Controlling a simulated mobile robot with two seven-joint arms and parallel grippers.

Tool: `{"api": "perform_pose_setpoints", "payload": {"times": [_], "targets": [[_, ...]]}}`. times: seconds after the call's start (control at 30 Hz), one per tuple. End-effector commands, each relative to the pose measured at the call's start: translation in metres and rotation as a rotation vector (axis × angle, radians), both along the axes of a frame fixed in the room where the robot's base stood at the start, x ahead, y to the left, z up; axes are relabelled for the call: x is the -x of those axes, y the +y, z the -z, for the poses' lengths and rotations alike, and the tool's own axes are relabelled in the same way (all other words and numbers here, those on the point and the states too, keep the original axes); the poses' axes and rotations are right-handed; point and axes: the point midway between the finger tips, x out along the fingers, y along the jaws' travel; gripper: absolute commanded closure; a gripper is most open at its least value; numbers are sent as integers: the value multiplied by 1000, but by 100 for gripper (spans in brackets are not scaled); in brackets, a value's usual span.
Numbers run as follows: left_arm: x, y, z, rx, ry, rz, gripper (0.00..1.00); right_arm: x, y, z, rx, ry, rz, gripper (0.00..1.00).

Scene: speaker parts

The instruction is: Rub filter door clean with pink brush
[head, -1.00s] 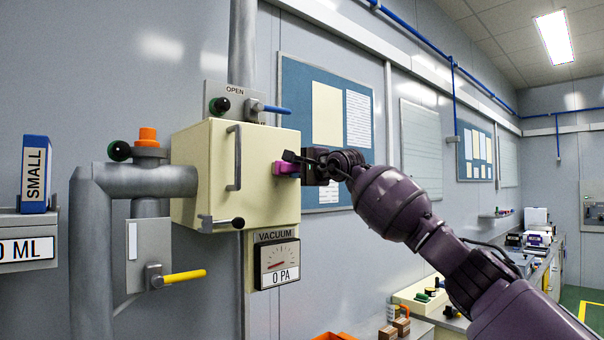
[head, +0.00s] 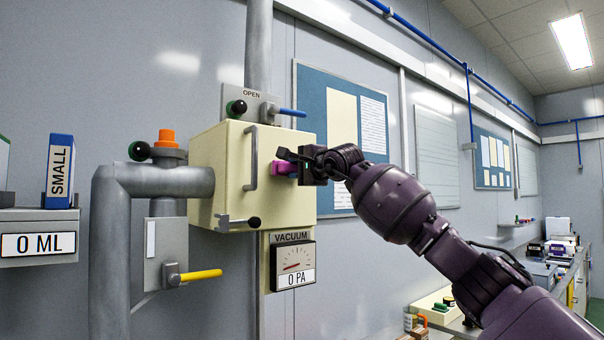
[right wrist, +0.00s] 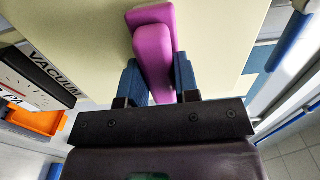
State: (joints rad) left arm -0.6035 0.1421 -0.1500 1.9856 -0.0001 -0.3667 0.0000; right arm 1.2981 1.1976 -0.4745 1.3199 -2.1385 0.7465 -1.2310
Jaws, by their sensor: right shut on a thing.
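The filter door is the cream front of a wall box (head: 232,165), with a grey vertical handle (head: 252,157) and a black-knobbed latch lever (head: 240,222) at its lower edge. It appears closed. My right gripper (head: 295,166) is shut on the pink brush (head: 283,169), in front of the right part of the door. In the right wrist view the pink brush (right wrist: 153,55) is between the two blue finger pads, and its far end lies against or very near the cream surface (right wrist: 220,35). Whether it touches is unclear. My left gripper is not in view.
A vacuum gauge (head: 293,265) hangs just below the box. A blue lever (head: 292,112) sits above it, and grey pipes (head: 108,240) with a yellow lever (head: 200,274) stand at left. A bench with several items (head: 440,305) runs along the right wall.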

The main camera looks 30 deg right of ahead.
Motion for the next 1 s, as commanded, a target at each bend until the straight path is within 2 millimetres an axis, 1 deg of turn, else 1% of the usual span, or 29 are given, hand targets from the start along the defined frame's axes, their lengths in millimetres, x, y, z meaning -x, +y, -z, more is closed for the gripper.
{"api": "perform_pose_setpoints", "payload": {"times": [0.1, 0.33, 0.43, 0.63, 1.0], "targets": [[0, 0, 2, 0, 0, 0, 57, 0, 3, 1, -1, 1, -1, 100], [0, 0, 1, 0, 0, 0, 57, 0, 3, 0, -1, 1, -1, 100], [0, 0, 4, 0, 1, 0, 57, 3, 3, 1, 0, 0, 0, 100], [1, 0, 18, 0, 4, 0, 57, 18, 1, 3, 1, 0, 0, 100], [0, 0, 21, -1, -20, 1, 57, 48, -2, 2, 1, 1, 1, 100]]}}
